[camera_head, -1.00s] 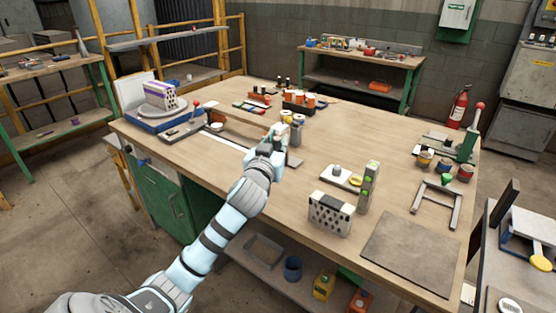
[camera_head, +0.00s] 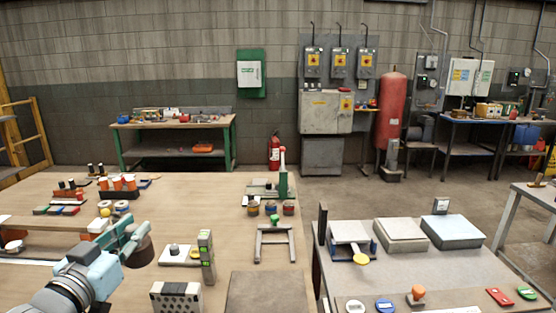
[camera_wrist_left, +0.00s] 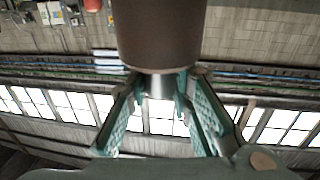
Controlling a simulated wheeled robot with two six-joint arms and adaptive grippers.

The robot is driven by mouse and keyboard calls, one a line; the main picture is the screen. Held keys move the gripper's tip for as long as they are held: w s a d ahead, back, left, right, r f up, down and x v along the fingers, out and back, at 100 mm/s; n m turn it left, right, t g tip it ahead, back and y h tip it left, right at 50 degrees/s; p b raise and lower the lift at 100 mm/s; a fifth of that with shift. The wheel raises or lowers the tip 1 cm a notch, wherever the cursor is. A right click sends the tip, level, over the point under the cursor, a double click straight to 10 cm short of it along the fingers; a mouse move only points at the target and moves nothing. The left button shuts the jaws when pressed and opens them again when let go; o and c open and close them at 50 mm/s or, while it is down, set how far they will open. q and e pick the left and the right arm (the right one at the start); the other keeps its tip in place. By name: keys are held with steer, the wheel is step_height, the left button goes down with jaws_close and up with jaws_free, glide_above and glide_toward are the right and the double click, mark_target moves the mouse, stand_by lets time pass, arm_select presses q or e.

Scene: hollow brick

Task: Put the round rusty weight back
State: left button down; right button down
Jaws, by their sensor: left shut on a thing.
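The round rusty weight (camera_head: 138,250) is a dark brown cylinder. In the head view it hangs at my left gripper (camera_head: 127,238), above the wooden workbench. In the left wrist view the weight (camera_wrist_left: 158,35) fills the top middle, and its narrower metal neck sits between the teal fingers of my left gripper (camera_wrist_left: 160,88). The gripper is shut on that neck. My right gripper is in neither view.
The perforated brick (camera_head: 175,297), a white plate with a knob (camera_head: 180,256), an upright block with green windows (camera_head: 207,257) and a grey mat (camera_head: 265,292) lie nearby. Small pots (camera_head: 271,207) stand by a green lever press (camera_head: 283,180). A grey side table (camera_head: 400,272) stands right.

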arm_select(q)
steer(key=s+d+f+m+g+h+p, duration=0.1)
steer(key=s+d+f+m+h, duration=0.1)
steer(key=s, duration=0.6)
steer(key=s+d+f+m+g+h+p, duration=0.1)
steer(key=s+d+f+m+h+p, duration=0.1)
steer(key=s+d+f+h, duration=0.2)
steer(key=s+d+f, duration=0.3)
steer(key=s+f, duration=0.1)
steer(key=shift+d+f+h, duration=0.15)
steer(key=shift+f+h, duration=0.05)
steer(key=shift+h, duration=0.1)
steer(key=shift+w, duration=0.1)
